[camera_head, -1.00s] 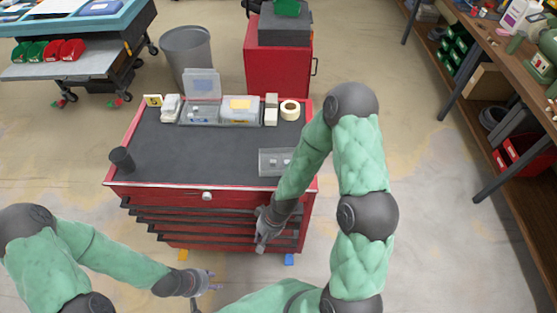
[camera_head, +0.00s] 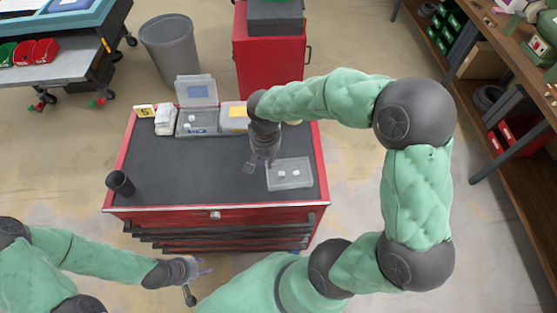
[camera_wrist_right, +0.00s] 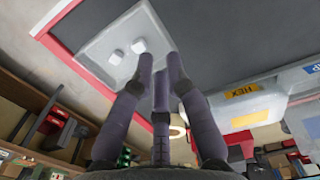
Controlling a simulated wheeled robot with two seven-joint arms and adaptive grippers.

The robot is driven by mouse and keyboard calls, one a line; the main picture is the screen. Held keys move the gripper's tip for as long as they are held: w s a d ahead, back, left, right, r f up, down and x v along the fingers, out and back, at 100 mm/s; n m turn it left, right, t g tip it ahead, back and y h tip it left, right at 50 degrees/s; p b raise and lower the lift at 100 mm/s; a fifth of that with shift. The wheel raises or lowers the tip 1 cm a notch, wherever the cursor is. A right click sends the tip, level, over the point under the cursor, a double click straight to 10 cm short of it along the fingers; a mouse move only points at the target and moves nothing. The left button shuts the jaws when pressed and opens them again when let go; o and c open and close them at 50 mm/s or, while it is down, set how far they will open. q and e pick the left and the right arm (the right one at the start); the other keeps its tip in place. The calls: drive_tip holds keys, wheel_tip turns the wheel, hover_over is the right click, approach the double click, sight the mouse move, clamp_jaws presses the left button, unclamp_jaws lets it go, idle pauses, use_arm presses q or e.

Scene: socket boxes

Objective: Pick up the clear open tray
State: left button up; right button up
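The clear open tray (camera_head: 290,183) lies on the dark top of the red cabinet, near its front right corner, with two small white pieces in it. In the right wrist view the tray (camera_wrist_right: 105,36) is just beyond the fingertips. My right gripper (camera_head: 262,165) is above the cabinet top, just left of the tray, with its fingers apart and empty. In the wrist view these fingers (camera_wrist_right: 159,62) overlap the tray's edge in the picture; contact cannot be told. My left gripper (camera_head: 203,273) is open and empty in front of the cabinet, low at the left.
The red cabinet (camera_head: 170,210) has a black cup (camera_head: 120,184) at its front left. Along its back stand a white item (camera_head: 165,118), an open-lidded clear box (camera_head: 196,125) and a box with a yellow label (camera_head: 233,118). The middle of the top is clear.

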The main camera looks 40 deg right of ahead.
sight(269, 171)
drive_tip(key=f, duration=0.2)
drive_tip(key=f+b, duration=0.1)
drive_tip(key=f, duration=0.1)
drive_tip(key=shift+s+d, duration=0.1)
drive_tip(key=shift+s, duration=0.2)
drive_tip(key=shift+w+f, duration=0.1)
drive_tip(key=shift+f, duration=0.9)
wheel_tip(269, 171, down, 4)
drive_tip(key=shift+f+b, duration=0.15)
drive_tip(key=shift+b, duration=0.45)
clamp_jaws()
